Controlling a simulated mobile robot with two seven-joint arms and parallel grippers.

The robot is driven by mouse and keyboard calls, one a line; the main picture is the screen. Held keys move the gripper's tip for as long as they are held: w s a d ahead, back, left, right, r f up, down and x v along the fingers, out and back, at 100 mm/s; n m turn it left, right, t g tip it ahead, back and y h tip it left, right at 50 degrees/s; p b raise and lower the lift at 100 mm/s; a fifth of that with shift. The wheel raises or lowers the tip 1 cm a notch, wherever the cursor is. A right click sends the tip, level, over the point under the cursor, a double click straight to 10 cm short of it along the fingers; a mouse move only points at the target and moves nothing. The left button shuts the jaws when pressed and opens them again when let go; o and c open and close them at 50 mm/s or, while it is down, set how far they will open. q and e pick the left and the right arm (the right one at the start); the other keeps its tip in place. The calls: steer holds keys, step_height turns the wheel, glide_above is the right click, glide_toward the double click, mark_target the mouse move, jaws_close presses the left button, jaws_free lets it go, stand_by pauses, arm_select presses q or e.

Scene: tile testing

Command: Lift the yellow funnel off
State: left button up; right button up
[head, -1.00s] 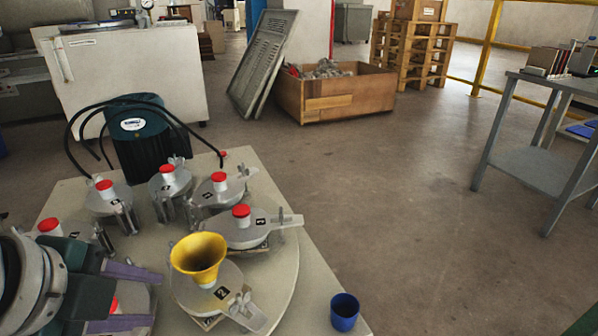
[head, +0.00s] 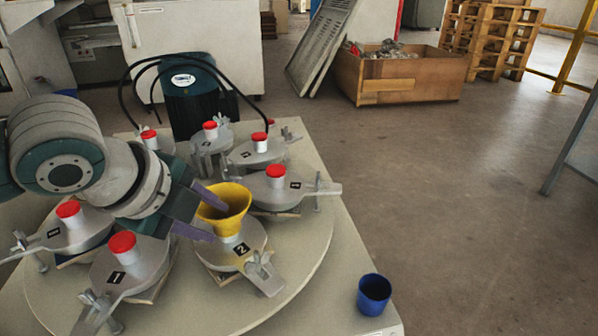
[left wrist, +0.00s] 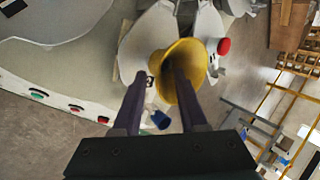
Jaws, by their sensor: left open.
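The yellow funnel (head: 236,199) stands upright on the disc-shaped pot marked 2 (head: 217,257), its wide mouth up. My left gripper (head: 220,223) comes in from the left and is open, its purple fingers at the funnel's left side. The upper finger overlaps the funnel's mouth and the lower one is level with its narrow part. In the left wrist view the funnel (left wrist: 160,63) lies ahead of the fingers (left wrist: 158,72), and one finger crosses its mouth. I cannot tell whether either finger touches it. My right gripper is not in view.
Several grey pots with red caps, such as the one marked 1 (head: 121,274), surround the funnel's pot on the round plate (head: 296,262). A blue cup (head: 374,294) stands at the table's front right. A dark green canister (head: 190,100) with black hoses stands behind.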

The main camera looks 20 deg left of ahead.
arm_select(q)
steer(key=shift+w+d+f, duration=0.1)
steer(key=shift+w+f, duration=0.1)
steer(key=shift+c, duration=0.4)
jaws_close()
